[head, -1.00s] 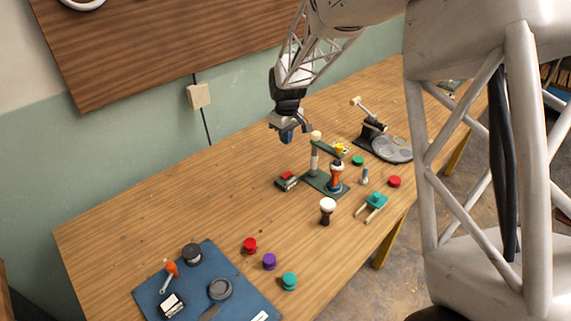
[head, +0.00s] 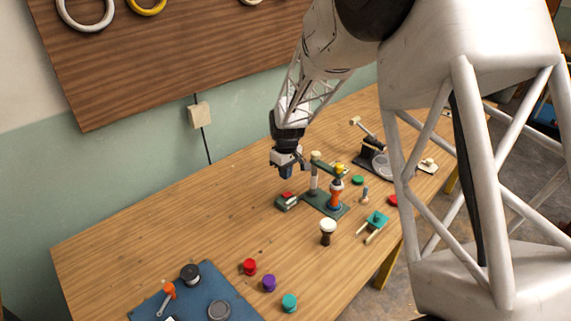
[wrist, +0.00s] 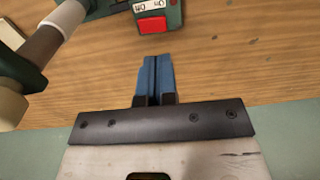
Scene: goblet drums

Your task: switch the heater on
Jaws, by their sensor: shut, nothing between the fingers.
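A small dark green box (head: 283,204) with a red switch (head: 287,195) sits on the wooden table, left of a green stand. In the wrist view the red switch (wrist: 152,25) shows near the top edge, beside a white label with on and off lettering, upside down. I take this box to be the heater's switch; which way it is set, I cannot tell. My gripper (head: 287,172) is above the box, pointing down. Its blue fingers (wrist: 156,78) are shut with nothing between them, apart from the switch.
A white-topped drum (head: 327,232) stands in front. A teal piece (head: 376,221) lies further right. The table's left side is clear behind the blue mat (head: 205,290).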

